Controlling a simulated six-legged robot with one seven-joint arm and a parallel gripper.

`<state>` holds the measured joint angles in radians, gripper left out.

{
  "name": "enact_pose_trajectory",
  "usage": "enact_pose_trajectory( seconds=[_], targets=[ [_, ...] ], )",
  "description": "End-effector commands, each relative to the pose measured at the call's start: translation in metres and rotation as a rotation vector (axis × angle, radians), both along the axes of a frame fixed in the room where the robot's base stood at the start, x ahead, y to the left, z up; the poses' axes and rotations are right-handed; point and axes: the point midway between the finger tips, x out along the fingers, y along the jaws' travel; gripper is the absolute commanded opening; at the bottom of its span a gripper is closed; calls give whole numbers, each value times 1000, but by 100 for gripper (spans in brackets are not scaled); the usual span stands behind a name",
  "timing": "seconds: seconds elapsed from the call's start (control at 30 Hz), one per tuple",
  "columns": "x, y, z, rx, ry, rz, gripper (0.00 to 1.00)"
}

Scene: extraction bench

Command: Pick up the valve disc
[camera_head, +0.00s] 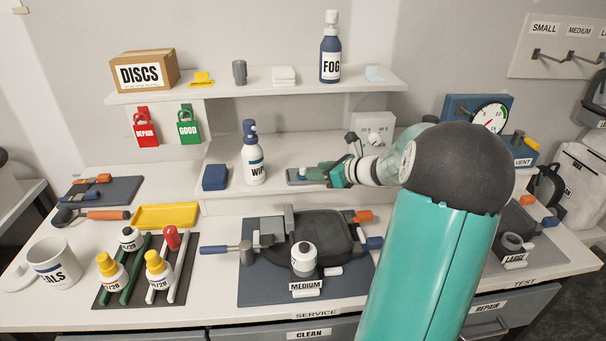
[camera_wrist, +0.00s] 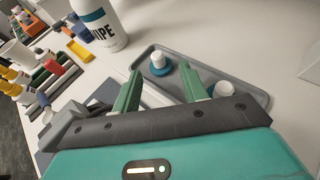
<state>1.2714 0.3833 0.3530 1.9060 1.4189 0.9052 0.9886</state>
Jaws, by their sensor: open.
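My gripper (camera_wrist: 160,72) is open, with its two green fingers pointing over a shallow grey tray (camera_wrist: 267,100). A small round piece with a white top and a teal base (camera_wrist: 160,66) stands in the tray just ahead of and between the fingertips; it looks like the valve disc. The fingers do not visibly touch it. A second white piece (camera_wrist: 223,90) shows in the tray beside the right finger, partly hidden. In the head view my gripper (camera_head: 316,173) is low over the tray (camera_head: 293,182) at the middle of the bench, and its fingers largely hide what lies there.
A white WIPE bottle (camera_head: 253,155) stands left of the tray, with a blue block (camera_head: 215,177) beside it. A shelf (camera_head: 210,93) hangs above. A grey box with a dial (camera_head: 372,132) stands behind my arm. A dark mask (camera_head: 318,232) lies in front on a mat (camera_head: 251,290).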

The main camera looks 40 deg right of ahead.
Motion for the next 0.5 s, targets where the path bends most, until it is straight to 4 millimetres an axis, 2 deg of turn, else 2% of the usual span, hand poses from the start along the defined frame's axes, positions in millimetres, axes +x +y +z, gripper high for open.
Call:
enact_pose_trajectory(
  seconds=[0.3, 0.5],
  targets=[
    [40, 10, -15, 0, 0, 1, 43],
    [45, 11, -16, -2, 1, 1, 43]
  ],
)
